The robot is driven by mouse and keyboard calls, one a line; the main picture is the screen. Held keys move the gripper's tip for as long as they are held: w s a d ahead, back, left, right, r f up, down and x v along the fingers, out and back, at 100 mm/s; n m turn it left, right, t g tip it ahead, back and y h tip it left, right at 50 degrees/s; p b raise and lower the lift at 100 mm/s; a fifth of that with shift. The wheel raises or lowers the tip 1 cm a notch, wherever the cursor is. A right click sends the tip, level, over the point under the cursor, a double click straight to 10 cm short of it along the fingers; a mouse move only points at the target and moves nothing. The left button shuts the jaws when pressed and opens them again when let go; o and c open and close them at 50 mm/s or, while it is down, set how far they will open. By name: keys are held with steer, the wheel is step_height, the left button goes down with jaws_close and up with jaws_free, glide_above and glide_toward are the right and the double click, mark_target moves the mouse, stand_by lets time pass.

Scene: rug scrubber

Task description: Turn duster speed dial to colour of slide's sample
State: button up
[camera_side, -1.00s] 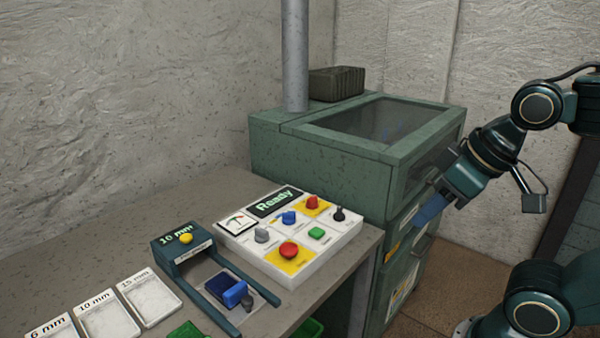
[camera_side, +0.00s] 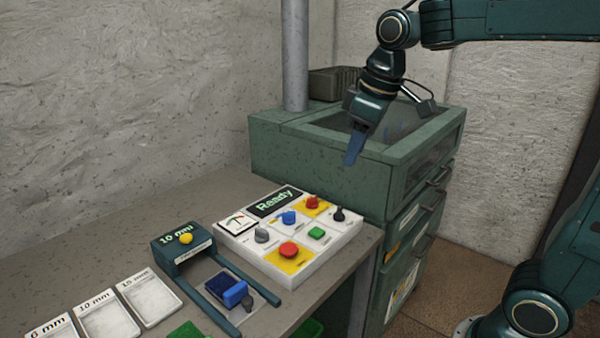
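The white control panel (camera_side: 274,273) lies on the table with a "Ready" display (camera_side: 275,201). It carries a grey knob (camera_side: 261,235), a blue knob (camera_side: 288,217), a red knob (camera_side: 312,202) on yellow and a black toggle-like knob (camera_side: 338,214). The labels are too small to read, so I cannot tell which is the duster speed dial. The slide (camera_side: 172,251) beside it reads "10 mm". A dark blue sample (camera_side: 218,285) lies between its rails, with a brighter blue block on it. My gripper (camera_side: 353,158) hangs above and behind the panel, touching nothing; its finger opening is unclear.
A red round button (camera_side: 289,249) and a green button (camera_side: 317,233) also sit on the panel. A green cabinet (camera_side: 310,158) with a glazed top stands behind, beside a grey pipe (camera_side: 295,60). White labelled trays (camera_side: 150,298) lie at front left. Air above the panel is clear.

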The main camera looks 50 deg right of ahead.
steer(key=w+d+f+n+g, duration=0.2)
steer(key=w+f, duration=0.1)
steer(key=w, duration=0.8)
steer(key=n+g, duration=0.1)
steer(key=n, duration=0.2)
glide_above(289, 212)
step_height(289, 212, down, 8)
steer(key=shift+w, duration=0.15)
steer(key=shift+f, duration=0.15)
step_height(289, 212, down, 14)
steer(key=shift+r, duration=0.25)
jaws_close()
